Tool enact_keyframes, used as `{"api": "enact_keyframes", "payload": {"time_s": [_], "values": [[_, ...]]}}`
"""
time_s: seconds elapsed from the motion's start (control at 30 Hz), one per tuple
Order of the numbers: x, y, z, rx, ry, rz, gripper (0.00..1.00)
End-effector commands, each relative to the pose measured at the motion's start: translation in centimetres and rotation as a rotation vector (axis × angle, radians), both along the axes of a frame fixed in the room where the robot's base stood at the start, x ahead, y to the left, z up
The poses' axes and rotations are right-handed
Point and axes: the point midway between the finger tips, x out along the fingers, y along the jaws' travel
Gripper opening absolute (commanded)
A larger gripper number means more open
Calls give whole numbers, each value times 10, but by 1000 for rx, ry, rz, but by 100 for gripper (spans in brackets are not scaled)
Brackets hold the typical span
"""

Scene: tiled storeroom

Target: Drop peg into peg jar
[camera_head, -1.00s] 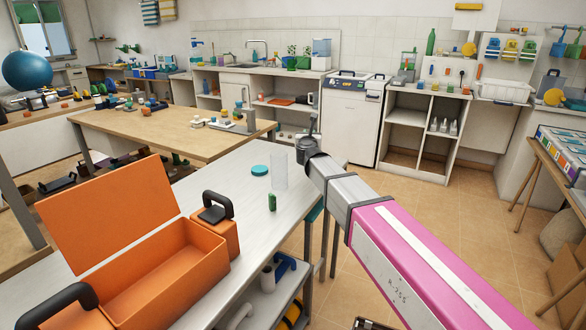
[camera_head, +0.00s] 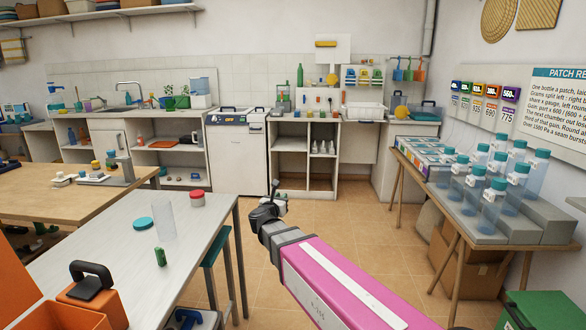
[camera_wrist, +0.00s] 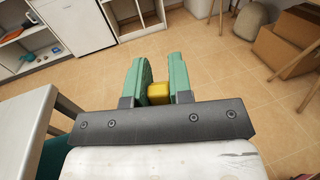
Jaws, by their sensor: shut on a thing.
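My gripper (camera_head: 266,203) is held out over the floor, to the right of the white table (camera_head: 110,262). In the wrist view, its green fingers (camera_wrist: 156,65) are shut on a small yellow peg (camera_wrist: 157,93); only a short block of the peg shows. On the table stands a clear upright jar (camera_head: 164,220) that looks empty. A flat teal lid (camera_head: 143,224) lies to its left. A small green cylinder (camera_head: 160,257) stands in front of it. A short red-lidded jar (camera_head: 197,199) stands behind it to the right. No label shows which is the peg jar.
An orange case (camera_head: 90,295) stands at the table's near left. A side table at right holds several teal-capped bottles (camera_head: 490,205) on a grey stepped stand. A teal stool (camera_head: 217,246) is beside the white table. Tiled floor (camera_head: 310,225) is clear ahead.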

Motion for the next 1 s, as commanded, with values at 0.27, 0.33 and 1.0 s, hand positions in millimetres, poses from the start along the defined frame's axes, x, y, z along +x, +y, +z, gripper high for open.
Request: {"api": "enact_keyframes", "payload": {"time_s": [0.27,0.33,1.0], "values": [[-47,-136,-25,-2,2,-294,0],[-61,-164,-30,-1,0,-361,0],[-104,-239,-41,0,0,-561,0]]}}
